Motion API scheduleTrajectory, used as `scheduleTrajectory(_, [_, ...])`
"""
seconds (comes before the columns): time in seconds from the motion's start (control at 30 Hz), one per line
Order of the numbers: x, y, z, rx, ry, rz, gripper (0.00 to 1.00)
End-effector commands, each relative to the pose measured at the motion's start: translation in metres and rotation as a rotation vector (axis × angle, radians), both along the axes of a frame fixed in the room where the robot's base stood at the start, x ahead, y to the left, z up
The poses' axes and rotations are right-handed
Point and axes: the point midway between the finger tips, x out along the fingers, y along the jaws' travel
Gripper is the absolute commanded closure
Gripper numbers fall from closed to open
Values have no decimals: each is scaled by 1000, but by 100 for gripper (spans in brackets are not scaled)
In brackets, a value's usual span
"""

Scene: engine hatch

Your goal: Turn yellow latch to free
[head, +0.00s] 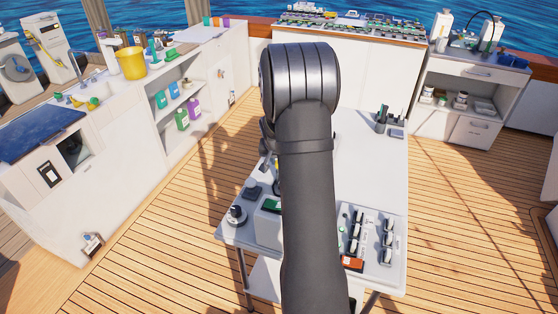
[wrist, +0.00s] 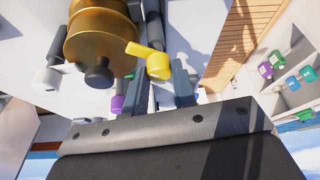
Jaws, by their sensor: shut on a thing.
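The yellow latch (wrist: 157,65) shows in the wrist view as a round hub with a short lever pointing up and left, beside a brass cylinder (wrist: 95,42). My gripper (wrist: 165,82) has its two grey fingers on either side of the hub and is shut on the latch. Where the fingers touch it is partly hidden.
A black knob (wrist: 98,76), a white-capped part (wrist: 47,78) and a purple part (wrist: 117,103) crowd the latch. A shelf counter (head: 175,75) stands left, with open deck between.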

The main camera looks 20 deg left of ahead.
Motion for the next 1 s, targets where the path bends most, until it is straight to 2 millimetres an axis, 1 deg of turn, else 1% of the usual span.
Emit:
scheduleTrajectory(0.7, [0, 4, -1, -2, 1, -653, 98])
scheduleTrajectory(1.0, [1, 5, -1, 1, 1, -855, 98])
